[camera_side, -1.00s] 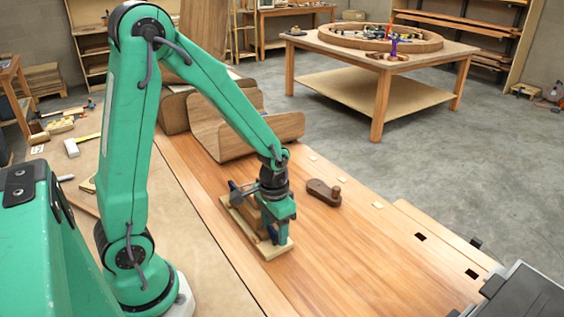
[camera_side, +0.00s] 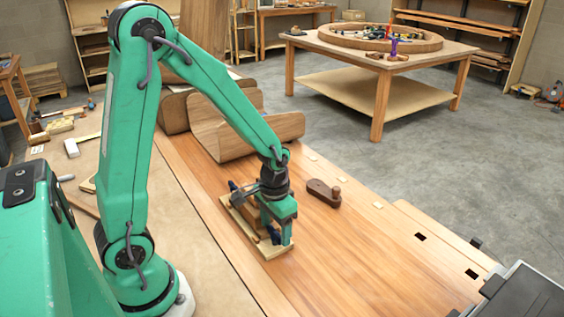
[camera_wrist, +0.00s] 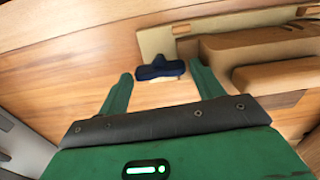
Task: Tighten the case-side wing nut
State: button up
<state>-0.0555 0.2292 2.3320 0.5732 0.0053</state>
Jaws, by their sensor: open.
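A blue wing nut (camera_wrist: 160,70) shows in the wrist view, lying between and just beyond the tips of my open gripper (camera_wrist: 163,82). There is a gap between it and each finger. In the side view my gripper (camera_side: 279,236) is low over the near end of that board (camera_side: 273,252), with a blue wing nut (camera_side: 275,237) beside a finger. A second blue part (camera_side: 233,186) shows at the board's far end. The arm partly hides the wooden piece between them.
A small dark wooden block with a knob (camera_side: 323,193) lies right of my gripper on the bench (camera_side: 330,245). Bent wooden panels (camera_side: 235,130) stand behind. A dark grey machine (camera_side: 525,295) is at the lower right.

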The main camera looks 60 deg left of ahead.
aim_at(275, 231)
jog(key=n, duration=0.4)
jog(key=shift+s+f, duration=0.1)
jog(key=shift+s, duration=0.2)
jog(key=n, duration=0.8)
jog(key=shift+w, duration=0.2)
jog(key=n, duration=0.5)
notch_tip(275, 231, up, 8)
jog(key=shift+r, duration=0.2)
jog(key=s+d+r+m+t, duration=0.1)
jog(key=s+r+m+t, duration=0.2)
jog(key=s+r+m, duration=0.45)
jog(key=s+d+r+m+t, duration=0.1)
jog(key=s+r+m+t, duration=0.3)
jog(key=m, duration=0.6)
jog(key=w+a+f+g, duration=0.2)
jog(key=w+a+g, duration=0.1)
jog(key=w+a, duration=0.35)
jog(key=w+a+f+g, duration=0.2)
jog(key=w+a, duration=0.3)
jog(key=a, duration=0.3)
jog(key=shift+g, duration=0.9)
jog(key=shift+a+f, duration=1.25)
jog(key=shift+a, duration=0.45)
jog(key=shift+a+f, duration=1.3)
jog(key=shift+a, duration=0.35)
jog(key=shift+a+f, duration=1.25)
jog(key=shift+a, duration=0.45)
